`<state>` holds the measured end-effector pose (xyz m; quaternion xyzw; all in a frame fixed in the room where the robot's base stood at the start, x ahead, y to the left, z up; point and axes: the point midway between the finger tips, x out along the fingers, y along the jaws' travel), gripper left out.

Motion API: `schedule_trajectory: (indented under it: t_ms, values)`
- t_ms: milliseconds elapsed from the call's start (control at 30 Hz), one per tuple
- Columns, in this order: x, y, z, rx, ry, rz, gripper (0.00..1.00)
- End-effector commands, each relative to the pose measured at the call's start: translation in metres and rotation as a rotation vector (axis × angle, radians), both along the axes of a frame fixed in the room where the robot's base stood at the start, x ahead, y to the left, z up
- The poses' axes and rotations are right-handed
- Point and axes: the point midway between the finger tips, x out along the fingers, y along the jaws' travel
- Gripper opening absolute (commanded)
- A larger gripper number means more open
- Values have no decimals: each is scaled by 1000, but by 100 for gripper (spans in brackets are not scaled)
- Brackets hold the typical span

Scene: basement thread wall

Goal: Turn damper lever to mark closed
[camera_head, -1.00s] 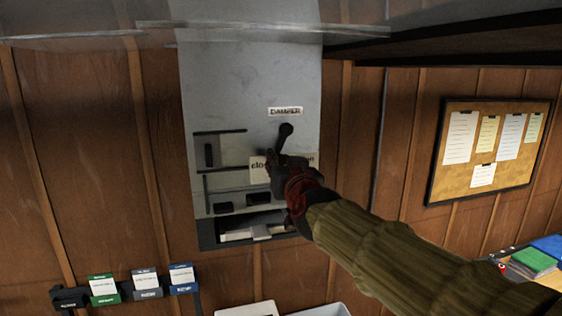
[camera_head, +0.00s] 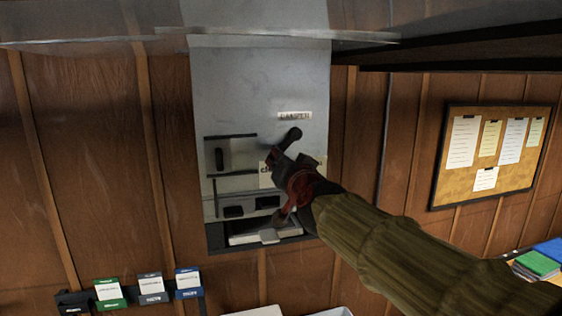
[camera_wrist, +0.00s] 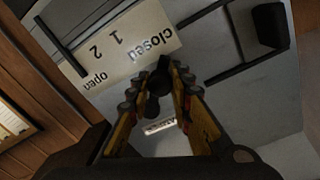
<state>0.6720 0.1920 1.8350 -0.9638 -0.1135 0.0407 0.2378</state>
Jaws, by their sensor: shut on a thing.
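The black damper lever (camera_head: 291,136) is on a grey wall panel (camera_head: 260,85), just below a "DAMPER" label (camera_head: 294,116). It slants, with its round upper end to the right. My gripper (camera_head: 277,161) is at its lower part and hides it there. In the wrist view the fingers (camera_wrist: 162,80) are closed around the dark lever (camera_wrist: 153,106). The mark plate (camera_wrist: 113,47) shows upside down, with "closed", numbers and "open". The lever's end by the fingertips lies close to the word "closed". In the head view my gripper covers most of this plate.
Left of the lever the panel has a slot with a small black handle (camera_head: 219,158). Below is an opening with a pale tray (camera_head: 250,237). A corkboard (camera_head: 490,155) hangs at right. Label cards (camera_head: 149,287) hang at lower left. A dark shelf (camera_head: 480,47) juts out above.

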Motion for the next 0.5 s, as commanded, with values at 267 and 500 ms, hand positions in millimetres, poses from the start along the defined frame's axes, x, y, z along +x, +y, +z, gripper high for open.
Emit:
schedule_trajectory:
  t_ms: [267,500]
  values:
    - [0,0,2,2,-2,0,28]
    - [0,0,1,0,-1,0,40]
